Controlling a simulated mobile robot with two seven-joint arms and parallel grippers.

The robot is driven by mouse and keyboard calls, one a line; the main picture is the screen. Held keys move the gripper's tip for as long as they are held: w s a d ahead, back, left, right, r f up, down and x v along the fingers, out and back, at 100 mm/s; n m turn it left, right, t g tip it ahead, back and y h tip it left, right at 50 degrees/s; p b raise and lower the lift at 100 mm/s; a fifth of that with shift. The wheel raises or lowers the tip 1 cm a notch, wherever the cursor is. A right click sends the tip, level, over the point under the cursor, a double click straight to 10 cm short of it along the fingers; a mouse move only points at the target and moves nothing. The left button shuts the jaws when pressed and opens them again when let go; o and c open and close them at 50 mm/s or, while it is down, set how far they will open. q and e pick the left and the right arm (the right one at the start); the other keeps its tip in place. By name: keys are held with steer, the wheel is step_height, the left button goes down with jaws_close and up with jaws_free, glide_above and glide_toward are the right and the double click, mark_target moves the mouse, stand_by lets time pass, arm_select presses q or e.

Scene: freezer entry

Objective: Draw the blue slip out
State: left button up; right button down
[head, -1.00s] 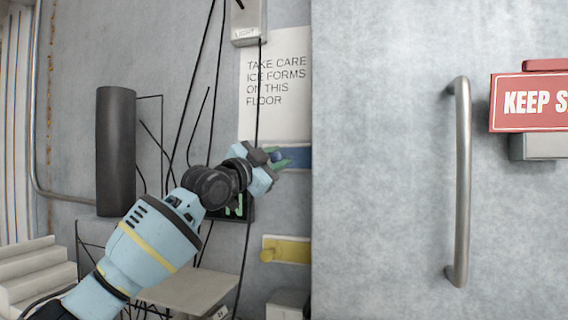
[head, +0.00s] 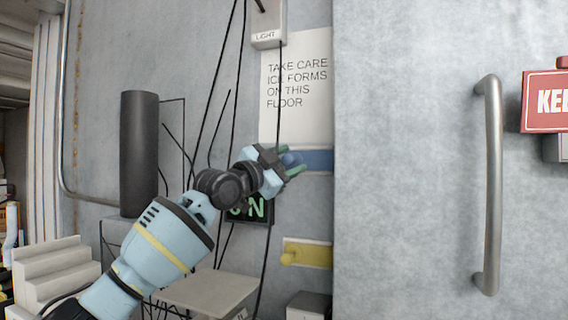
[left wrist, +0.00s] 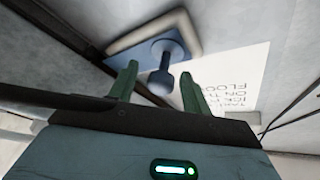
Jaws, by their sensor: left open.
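The blue slip (head: 320,160) is a flat blue strip on the wall below the white notice, by the edge of the big grey panel. It has a round blue knob, which shows in the left wrist view (left wrist: 158,82) with the blue plate (left wrist: 165,52) behind it. My left gripper (head: 290,160) is at the knob, and its green fingers are open. In the left wrist view the fingers (left wrist: 158,72) stand on either side of the knob, with gaps visible. The gripper partly hides the knob in the head view. My right gripper is not in view.
A yellow strip with a knob (head: 310,253) is below the blue one. Black cables (head: 270,230) hang close by the arm. A vertical bar handle (head: 493,190) stands out on the grey panel at right. A dark cylinder (head: 138,155) and pale steps (head: 55,270) are at left.

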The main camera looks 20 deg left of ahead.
arm_select(q)
steer(key=shift+s+a+f, duration=0.15)
steer(key=shift+s+a, duration=0.1)
steer(key=shift+s, duration=0.15)
steer(key=v, duration=0.5)
steer(key=shift+a+f, duration=0.1)
steer(key=shift+v, duration=0.8)
steer(key=shift+s, duration=0.1)
